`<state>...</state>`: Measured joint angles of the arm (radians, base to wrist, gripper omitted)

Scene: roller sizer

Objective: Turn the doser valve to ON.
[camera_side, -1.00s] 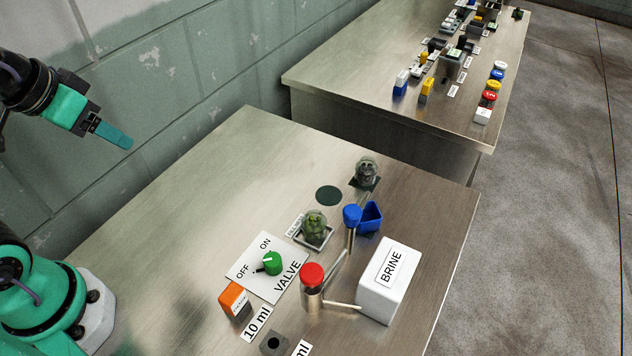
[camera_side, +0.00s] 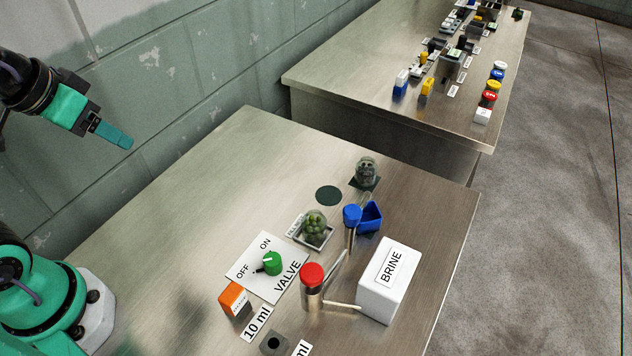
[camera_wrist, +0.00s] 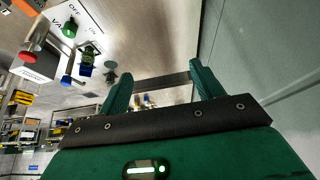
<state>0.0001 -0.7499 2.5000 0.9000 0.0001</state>
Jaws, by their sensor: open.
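The doser valve is a green knob (camera_side: 272,262) on a white plate (camera_side: 246,262) printed OFF, ON and VALVE. Its black pointer is turned toward the OFF label. In the wrist view the green knob (camera_wrist: 70,28) is at the upper left, well off to the side of the fingers. My gripper (camera_side: 122,138) is raised in the air at the upper left of the side view, far from the valve. In the wrist view its two fingers (camera_wrist: 160,92) are apart with nothing between them.
A red-topped post (camera_side: 312,280), a white BRINE box (camera_side: 388,283), a blue-topped post (camera_side: 352,220) and a jar of green balls (camera_side: 314,226) stand right of the valve. An orange block (camera_side: 234,299) is in front. The table's left part is bare.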

